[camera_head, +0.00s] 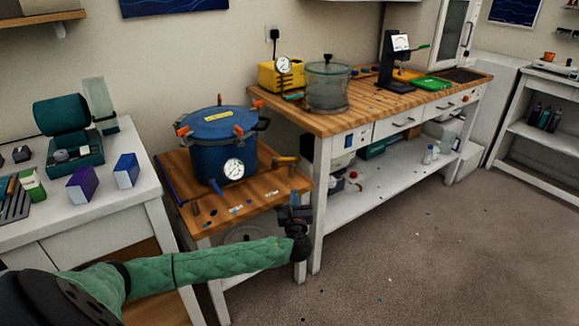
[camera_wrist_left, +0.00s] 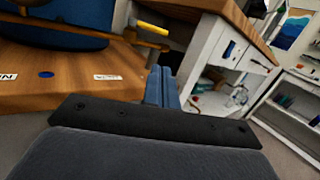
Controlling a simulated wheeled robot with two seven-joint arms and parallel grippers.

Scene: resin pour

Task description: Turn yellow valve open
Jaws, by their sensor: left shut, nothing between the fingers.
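The yellow valve handle (camera_head: 285,160) stands at the right side of the small wooden table, beside the blue pressure pot (camera_head: 218,142). In the left wrist view the yellow handle (camera_wrist_left: 152,29) shows at the top, beyond my fingers, with a brass-coloured fitting to its left. My left gripper (camera_head: 296,200) is at the table's right front edge, below and in front of the valve in the head view. Its blue-grey fingers (camera_wrist_left: 161,85) are closed together, empty and apart from the handle. My right gripper is in neither view.
The small wooden table (camera_head: 200,215) has small labels on its top. A long workbench (camera_head: 370,122) stands close on the right, carrying a clear chamber (camera_head: 327,88). A white table (camera_head: 110,210) is on the left. Open floor (camera_head: 420,245) lies in front.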

